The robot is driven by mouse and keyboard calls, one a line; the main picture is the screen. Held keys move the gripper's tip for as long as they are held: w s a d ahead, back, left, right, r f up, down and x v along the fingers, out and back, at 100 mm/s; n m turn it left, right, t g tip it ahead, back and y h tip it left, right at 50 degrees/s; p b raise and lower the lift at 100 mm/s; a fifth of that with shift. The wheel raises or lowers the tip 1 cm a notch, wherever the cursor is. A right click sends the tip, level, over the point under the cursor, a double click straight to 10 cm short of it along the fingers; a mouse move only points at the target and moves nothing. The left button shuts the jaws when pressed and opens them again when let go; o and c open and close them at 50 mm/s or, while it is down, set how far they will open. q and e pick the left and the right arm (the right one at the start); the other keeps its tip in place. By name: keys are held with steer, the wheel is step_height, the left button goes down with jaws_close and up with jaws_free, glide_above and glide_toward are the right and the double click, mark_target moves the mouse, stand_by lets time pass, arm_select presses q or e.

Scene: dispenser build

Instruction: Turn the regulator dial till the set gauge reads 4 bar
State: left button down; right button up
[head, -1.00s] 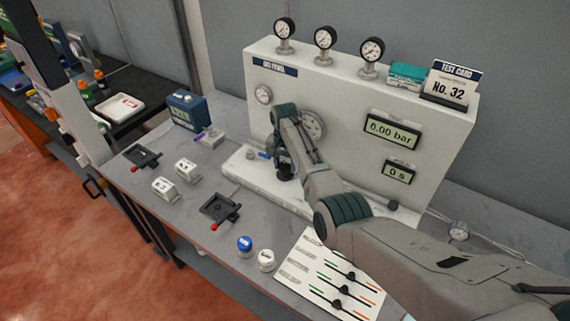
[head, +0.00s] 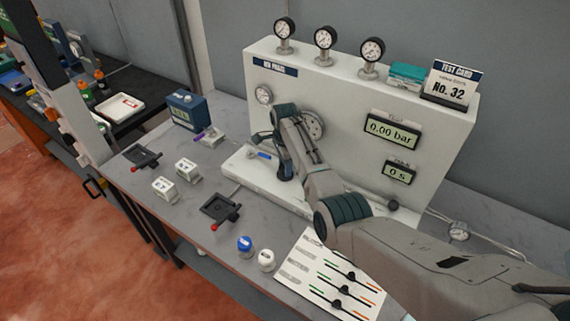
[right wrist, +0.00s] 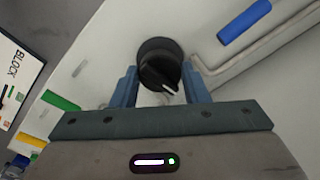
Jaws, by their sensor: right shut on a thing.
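The regulator dial (right wrist: 158,66) is a round black knob with a white mark, seen in the right wrist view. The mark points down and to the right there. My right gripper (right wrist: 161,82) has its two blue-grey fingers on either side of the dial and is shut on it. In the head view my right gripper (head: 284,172) is low in front of the panel and hides the dial. A small round gauge (head: 264,94) and a larger one (head: 316,125), partly behind my wrist, are on the panel face. I cannot read their needles. My left gripper is out of view.
The white panel (head: 345,88) carries several gauges on top and a display (head: 392,129) reading 0.00 bar. A blue lever (head: 263,155) lies just left of my gripper. White blocks, black fixtures and a printed slider sheet (head: 318,262) occupy the bench front.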

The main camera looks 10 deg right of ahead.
steer(key=shift+r+m, duration=0.15)
steer(key=shift+m, duration=0.45)
steer(key=o, duration=1)
steer(key=shift+r+b, duration=2)
steer(key=shift+r, duration=3.35)
